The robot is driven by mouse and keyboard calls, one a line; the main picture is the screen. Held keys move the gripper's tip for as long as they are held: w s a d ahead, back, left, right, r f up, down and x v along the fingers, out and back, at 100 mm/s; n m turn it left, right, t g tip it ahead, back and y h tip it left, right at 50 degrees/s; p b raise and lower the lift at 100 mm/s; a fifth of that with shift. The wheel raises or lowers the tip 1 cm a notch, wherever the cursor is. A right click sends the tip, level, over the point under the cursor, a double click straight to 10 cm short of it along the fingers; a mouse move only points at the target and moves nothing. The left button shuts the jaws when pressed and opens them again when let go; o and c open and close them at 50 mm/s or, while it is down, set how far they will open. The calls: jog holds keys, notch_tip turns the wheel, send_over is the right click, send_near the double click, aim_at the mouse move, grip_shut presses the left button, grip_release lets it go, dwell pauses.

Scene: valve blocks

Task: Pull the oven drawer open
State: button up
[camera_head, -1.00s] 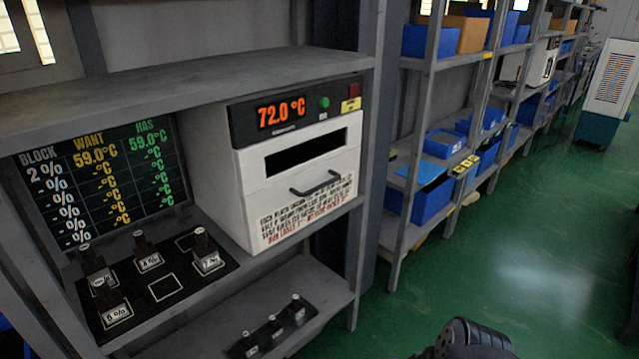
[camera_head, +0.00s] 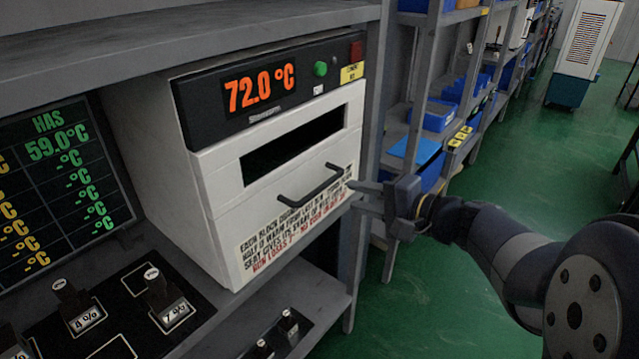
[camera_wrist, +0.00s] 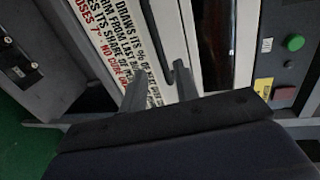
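The oven (camera_head: 150,130) is a white box on the shelf with a black top panel reading 72.0 °C. Its white drawer front (camera_head: 225,190) has a dark slot, printed text and a black bar handle (camera_head: 312,190). The drawer front looks flush with the body. My gripper (camera_head: 357,196) is just right of the handle, its fingers pointing at the drawer front. In the wrist view my gripper's two fingers (camera_wrist: 162,88) are apart, and the dark handle (camera_wrist: 158,50) shows ahead between them. I cannot tell whether the fingers touch it.
A display board (camera_head: 50,170) stands left of the oven. Several valve blocks, one being the 7% block (camera_head: 165,295), stand on a black tray below it. A lower shelf holds small blocks (camera_head: 288,322). Shelving with blue bins (camera_head: 435,115) stands behind my arm. The green floor is open at right.

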aim_at(324, 188)
jog(key=x, duration=0.9)
jog(key=shift+w+a+p, duration=0.2)
jog(key=shift+a+p, duration=0.1)
jog(key=shift+c, duration=0.4)
grip_shut()
